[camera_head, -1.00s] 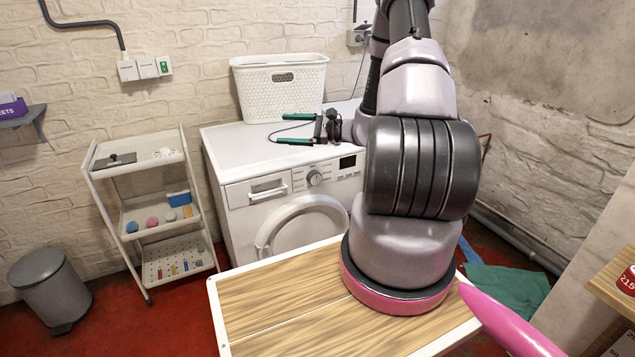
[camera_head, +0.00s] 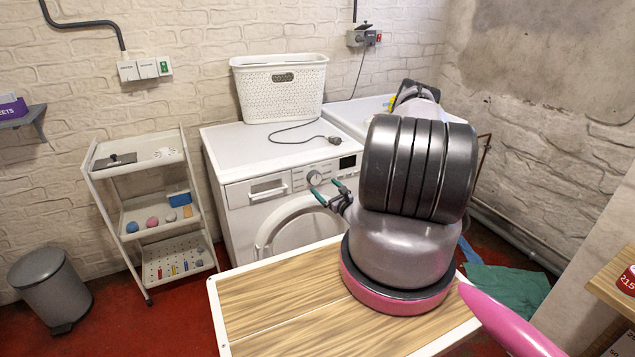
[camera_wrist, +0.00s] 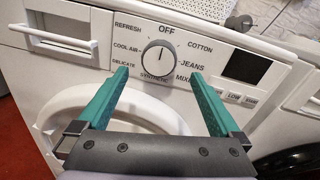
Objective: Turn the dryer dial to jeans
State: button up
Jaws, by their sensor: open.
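The dryer dial (camera_wrist: 158,57) is a round silver knob on the white machine's front panel (camera_wrist: 215,62). It also shows in the head view (camera_head: 314,177). Its labels include OFF at the top, COTTON, JEANS (camera_wrist: 192,66) to the right, MIX, SYNTHETIC, DELICATE, COOL AIR and REFRESH. A dark line on the knob seems to point up toward OFF. My gripper (camera_wrist: 160,73) is open and empty, its two green fingers spread left and right of the dial in the wrist view. The fingertips appear just below the dial, and I see no contact.
A white basket (camera_head: 280,92) and a cable with a plug (camera_head: 333,140) lie on the machine top. A round door (camera_head: 300,222) sits below the panel. A wooden-topped surface (camera_head: 275,300) is in front. A trolley (camera_head: 150,215) stands left.

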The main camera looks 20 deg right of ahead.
aim_at(317, 180)
jog(key=w, duration=0.6)
jog(key=shift+w+a, duration=0.1)
jog(key=shift+a, duration=0.2)
jog(key=c, duration=1.4)
jog(key=shift+o, duration=0.2)
